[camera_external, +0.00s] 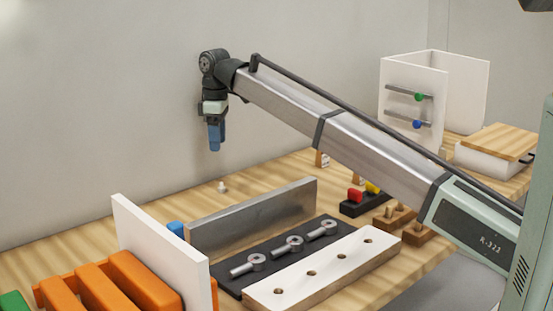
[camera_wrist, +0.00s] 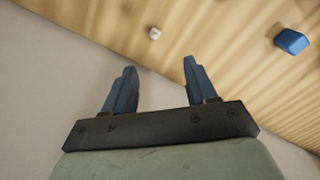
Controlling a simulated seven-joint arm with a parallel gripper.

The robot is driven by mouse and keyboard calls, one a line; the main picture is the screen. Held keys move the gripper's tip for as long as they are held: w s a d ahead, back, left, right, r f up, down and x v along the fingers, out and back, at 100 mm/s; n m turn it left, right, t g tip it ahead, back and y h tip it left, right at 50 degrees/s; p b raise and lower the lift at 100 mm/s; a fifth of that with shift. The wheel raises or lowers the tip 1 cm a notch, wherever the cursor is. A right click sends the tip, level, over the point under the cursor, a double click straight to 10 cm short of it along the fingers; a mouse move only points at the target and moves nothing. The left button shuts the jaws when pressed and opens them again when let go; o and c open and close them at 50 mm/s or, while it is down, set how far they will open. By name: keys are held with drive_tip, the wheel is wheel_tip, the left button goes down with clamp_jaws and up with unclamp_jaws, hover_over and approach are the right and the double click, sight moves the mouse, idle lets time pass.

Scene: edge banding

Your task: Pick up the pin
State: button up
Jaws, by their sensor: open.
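The pin looks to be the small whitish piece (camera_external: 222,187) standing on the wooden table near the back wall in the external view. It also shows in the wrist view as a small pale piece (camera_wrist: 155,33), ahead of and between the two fingers. My gripper (camera_external: 215,147) hangs pointing down above the table, above the pin and slightly left of it in the picture. Its blue fingers (camera_wrist: 160,75) are apart with nothing between them in the wrist view. The pin is clear of the fingers.
A blue block (camera_wrist: 292,41) lies near the pin; it is partly hidden behind a white panel (camera_external: 160,245) in the external view. A grey metal plate (camera_external: 250,215) stands upright in front of the pin. A dark tray with eye bolts (camera_external: 290,245) and a holed white board (camera_external: 325,268) lie nearer.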

hover_over(220, 188)
wheel_tip(220, 188, down, 8)
drive_tip(key=shift+r, duration=0.1)
drive_tip(key=shift+w+d+f, duration=0.1)
drive_tip(key=shift+w+f, duration=0.1)
drive_tip(key=shift+f, duration=1.2)
drive_tip(key=shift+w+d+f, duration=0.1)
drive_tip(key=shift+w+f, duration=0.05)
drive_tip(key=shift+f, duration=1.2)
drive_tip(key=shift+c, duration=0.2)
clamp_jaws()
